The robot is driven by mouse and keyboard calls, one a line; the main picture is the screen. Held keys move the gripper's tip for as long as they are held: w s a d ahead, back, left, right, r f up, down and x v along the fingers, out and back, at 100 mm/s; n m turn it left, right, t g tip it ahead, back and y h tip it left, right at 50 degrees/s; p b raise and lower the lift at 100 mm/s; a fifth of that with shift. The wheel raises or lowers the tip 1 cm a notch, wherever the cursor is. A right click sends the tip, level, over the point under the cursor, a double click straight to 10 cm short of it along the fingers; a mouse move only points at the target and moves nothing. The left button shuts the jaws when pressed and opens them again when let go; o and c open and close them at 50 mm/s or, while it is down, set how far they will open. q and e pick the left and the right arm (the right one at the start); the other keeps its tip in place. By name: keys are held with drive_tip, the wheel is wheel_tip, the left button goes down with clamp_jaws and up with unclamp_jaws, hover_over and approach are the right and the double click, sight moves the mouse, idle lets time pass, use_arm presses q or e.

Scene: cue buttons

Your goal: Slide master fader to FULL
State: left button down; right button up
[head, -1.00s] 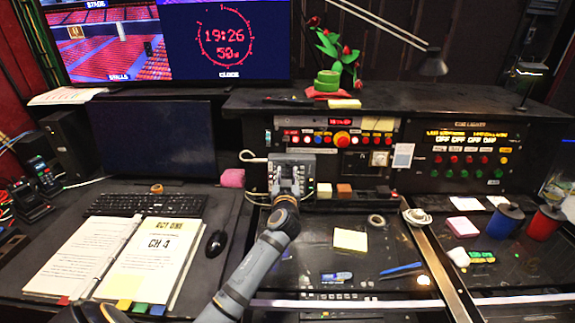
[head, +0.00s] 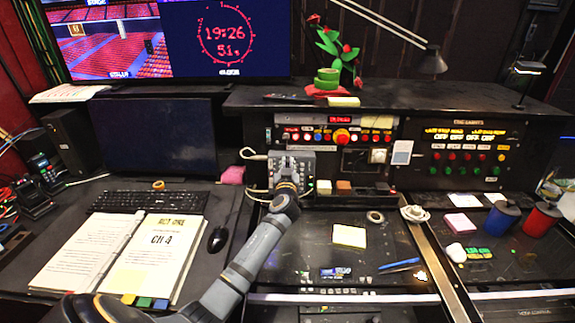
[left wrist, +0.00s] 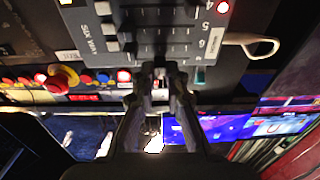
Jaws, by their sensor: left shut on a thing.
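A grey control box (head: 300,162) marked "SIX WAY" in the left wrist view (left wrist: 180,40) carries several dark fader caps in slots and numbered channels. My left gripper (head: 287,184) is at the near side of this box in the head view. In the left wrist view its two fingertips (left wrist: 160,74) are close together at the box's edge, shut on a small dark fader cap. The fingers mostly hide the cap, and I cannot read its label or exact position in its slot. My right gripper is not in view.
A panel with a red button (head: 342,137) and several small buttons stands behind the box. A white cable hook (head: 250,154) lies left of it. The desk with a yellow note (head: 350,236) has free room.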

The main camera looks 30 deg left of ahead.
sight(279, 158)
use_arm(q)
drive_tip(key=shift+a, duration=0.1)
drive_tip(key=shift+s+a+b, duration=0.25)
drive_tip(key=shift+s+a, duration=0.2)
drive_tip(key=shift+a, duration=0.25)
drive_tip(key=shift+s+a+b, duration=0.2)
drive_tip(key=shift+s+a, duration=0.2)
drive_tip(key=shift+a, duration=0.25)
drive_tip(key=shift+d, duration=0.1)
